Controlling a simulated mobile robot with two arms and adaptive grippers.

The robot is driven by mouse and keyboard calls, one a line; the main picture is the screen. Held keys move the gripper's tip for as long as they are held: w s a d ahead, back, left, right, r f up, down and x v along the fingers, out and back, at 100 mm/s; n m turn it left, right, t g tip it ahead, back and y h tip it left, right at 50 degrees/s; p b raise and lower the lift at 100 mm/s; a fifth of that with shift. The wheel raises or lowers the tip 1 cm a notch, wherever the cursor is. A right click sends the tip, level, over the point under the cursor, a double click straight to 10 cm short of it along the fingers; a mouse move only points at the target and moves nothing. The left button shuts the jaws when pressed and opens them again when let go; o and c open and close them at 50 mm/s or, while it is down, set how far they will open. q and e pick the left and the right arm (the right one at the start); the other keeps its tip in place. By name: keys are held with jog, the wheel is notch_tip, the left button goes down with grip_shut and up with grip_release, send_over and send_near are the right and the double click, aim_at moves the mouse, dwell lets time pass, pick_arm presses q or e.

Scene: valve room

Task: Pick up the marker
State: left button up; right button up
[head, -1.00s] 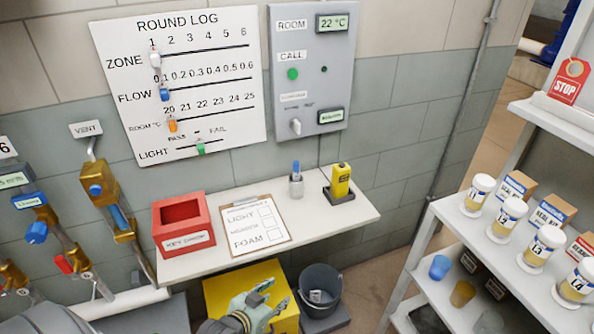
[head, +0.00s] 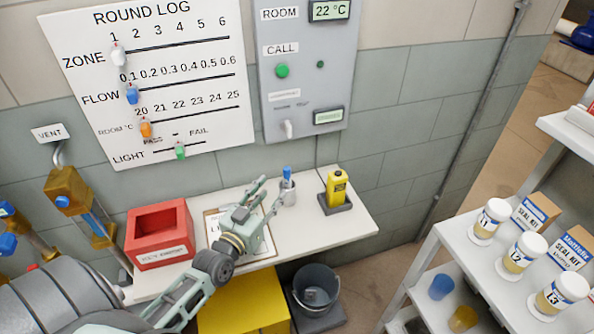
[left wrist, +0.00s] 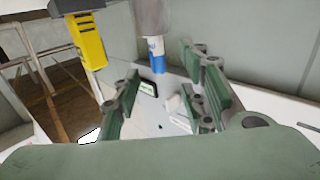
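The marker (head: 287,174), with a blue end up, stands in a small grey cup (head: 289,194) on the white wall shelf. My left gripper (head: 270,196) is over the shelf just left of the cup, its fingers apart and pointing towards it. In the left wrist view, which looks upside down, the marker (left wrist: 157,56) shows beyond the gap of the open left gripper (left wrist: 160,85), with the cup (left wrist: 153,18) above it. I see no contact with the marker. My right gripper is out of view.
A yellow device (head: 337,186) stands in a dark holder right of the cup. A red box (head: 160,232) is at the shelf's left, and a clipboard (head: 212,222) lies partly under my gripper. A bucket (head: 316,288) and yellow box (head: 245,302) are below.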

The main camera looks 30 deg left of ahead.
aim_at(285, 176)
pick_arm(q)
jog(key=w, duration=0.2)
jog(key=w+p, duration=0.1)
jog(key=w, duration=0.3)
jog(key=shift+r, duration=0.4)
jog(key=shift+w+f+p, duration=0.25)
jog(key=shift+w+p, duration=0.05)
jog(key=shift+w, duration=0.6)
jog(key=c, duration=0.9)
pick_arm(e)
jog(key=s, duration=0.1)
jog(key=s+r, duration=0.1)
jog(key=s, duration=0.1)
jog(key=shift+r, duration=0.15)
